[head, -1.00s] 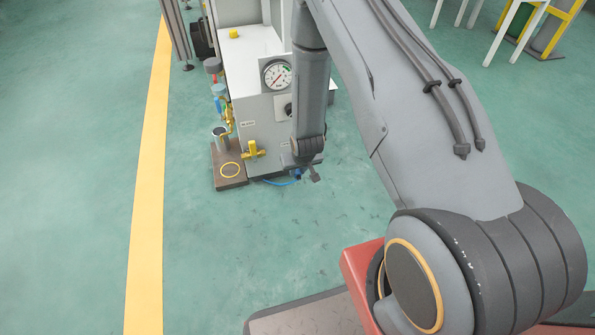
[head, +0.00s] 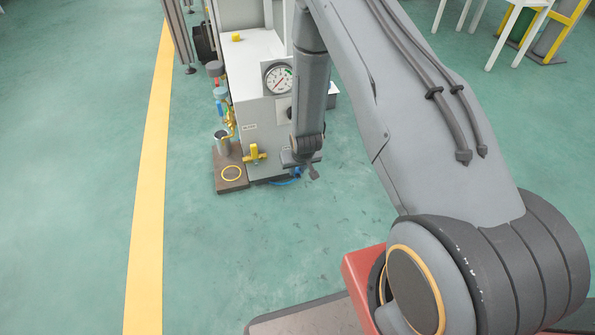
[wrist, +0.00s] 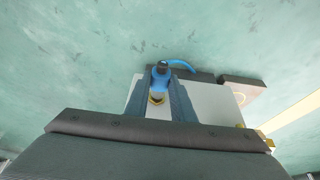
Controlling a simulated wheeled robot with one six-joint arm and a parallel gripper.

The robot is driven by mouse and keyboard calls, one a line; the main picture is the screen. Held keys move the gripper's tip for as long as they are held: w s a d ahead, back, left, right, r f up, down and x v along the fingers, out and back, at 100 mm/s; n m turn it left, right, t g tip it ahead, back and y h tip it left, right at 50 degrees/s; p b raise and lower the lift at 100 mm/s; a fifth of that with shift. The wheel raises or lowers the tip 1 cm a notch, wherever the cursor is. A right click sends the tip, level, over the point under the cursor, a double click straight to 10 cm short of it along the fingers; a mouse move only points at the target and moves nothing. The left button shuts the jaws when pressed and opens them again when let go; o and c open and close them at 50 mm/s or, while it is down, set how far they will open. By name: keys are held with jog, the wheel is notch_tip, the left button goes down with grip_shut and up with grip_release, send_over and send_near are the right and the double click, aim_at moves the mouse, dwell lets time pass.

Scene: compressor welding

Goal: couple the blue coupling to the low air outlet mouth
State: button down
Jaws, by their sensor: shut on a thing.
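The blue coupling (wrist: 161,76) shows in the wrist view between the tips of my gripper (wrist: 162,88), which is shut on it. A blue hose (wrist: 183,65) curves from it to the right. A small brass-coloured round part (wrist: 156,99) shows between the fingers, close to the coupling; I cannot tell whether they touch or whether it is the low air outlet mouth. In the head view my gripper (head: 303,170) is low beside the front of the grey-white compressor cabinet (head: 272,140), with a bit of the blue coupling (head: 298,172) at its tip. The arm hides the cabinet's right part.
A yellow valve (head: 255,154) sticks out of the cabinet front, below a pressure gauge (head: 279,78). A brown base plate (head: 231,184) with a yellow ring lies left of the cabinet. A yellow floor line (head: 147,200) runs further left.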

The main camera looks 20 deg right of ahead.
jog(key=shift+w, duration=0.3)
dwell(0.6)
jog(key=c, duration=1.4)
grip_release()
jog(key=shift+c, duration=0.2)
jog(key=p+v, duration=0.3)
jog(key=v, duration=0.4)
jog(key=shift+r+p, duration=0.3)
jog(key=shift+r, duration=0.1)
jog(key=shift+s, duration=0.1)
